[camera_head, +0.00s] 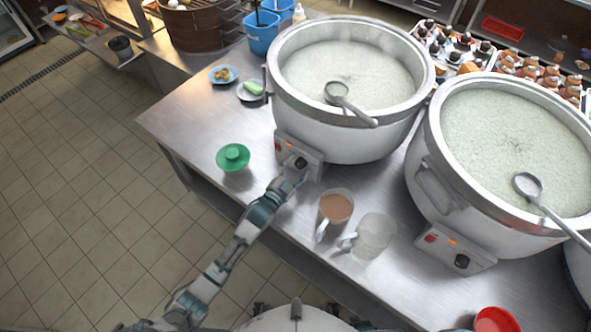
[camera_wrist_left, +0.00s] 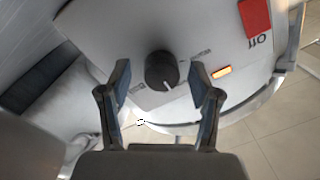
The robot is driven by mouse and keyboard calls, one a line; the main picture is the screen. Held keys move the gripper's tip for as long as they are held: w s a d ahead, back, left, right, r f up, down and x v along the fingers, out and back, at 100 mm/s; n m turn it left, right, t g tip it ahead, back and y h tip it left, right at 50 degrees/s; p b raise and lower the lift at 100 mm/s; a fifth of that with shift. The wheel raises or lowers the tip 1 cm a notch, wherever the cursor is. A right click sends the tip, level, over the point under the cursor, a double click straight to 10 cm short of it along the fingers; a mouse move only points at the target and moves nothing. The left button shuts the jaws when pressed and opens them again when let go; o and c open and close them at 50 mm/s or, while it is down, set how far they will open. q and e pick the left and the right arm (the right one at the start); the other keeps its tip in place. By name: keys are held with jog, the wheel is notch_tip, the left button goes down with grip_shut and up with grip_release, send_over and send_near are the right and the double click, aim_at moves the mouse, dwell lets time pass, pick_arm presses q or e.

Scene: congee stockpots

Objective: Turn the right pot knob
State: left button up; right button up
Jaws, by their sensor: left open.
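The right pot (camera_head: 508,150) is a large white stockpot of congee. Its control panel has a black knob (camera_head: 462,261), a red switch and a lit orange lamp; no gripper is near it. The left pot (camera_head: 345,85) also has a panel with a black knob (camera_head: 300,163). My left gripper (camera_head: 296,178) is at that left pot's panel. In the left wrist view, a black knob (camera_wrist_left: 162,71) with a white mark stands between the open fingers of my left gripper (camera_wrist_left: 163,88), with gaps on both sides. My right gripper is not in view.
A mug of brown drink (camera_head: 336,207) and a clear glass mug (camera_head: 373,237) stand right of my left gripper. A green lidded bowl (camera_head: 233,158) is to its left. A red cup (camera_head: 496,320) stands near the front. Ladles rest in both pots.

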pick_arm(q)
jog(key=v, duration=1.2)
jog(key=shift+w+f, duration=0.1)
